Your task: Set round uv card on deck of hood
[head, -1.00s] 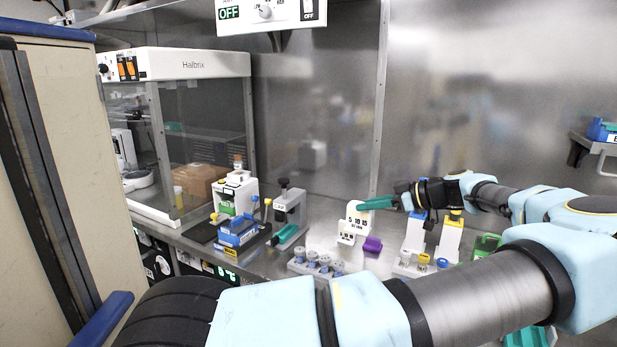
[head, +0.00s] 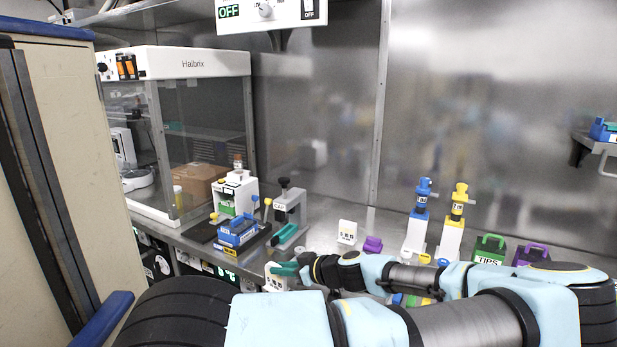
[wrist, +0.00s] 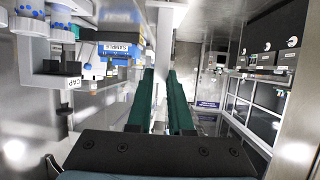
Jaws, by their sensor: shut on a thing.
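My gripper (head: 285,268), with teal fingers, is low at the front edge of the bench. It is shut on a white card (head: 274,279) with dark marks; fingers and arm partly hide it, so I cannot tell its outline. In the wrist view the gripper (wrist: 163,75) shows two long parallel fingers, and the card is not clear between them. The hood (head: 195,64), marked Halbrix, stands at the left with clear panels. Its pale deck (head: 155,209) is left of my gripper and apart from it.
A cardboard box (head: 199,185) and a yellow-lidded jar (head: 178,198) are inside the hood. A blue box (head: 237,232) and a grey stand (head: 289,209) lie between hood and gripper. A white marked card (head: 347,232) and purple block (head: 373,244) stand behind my arm.

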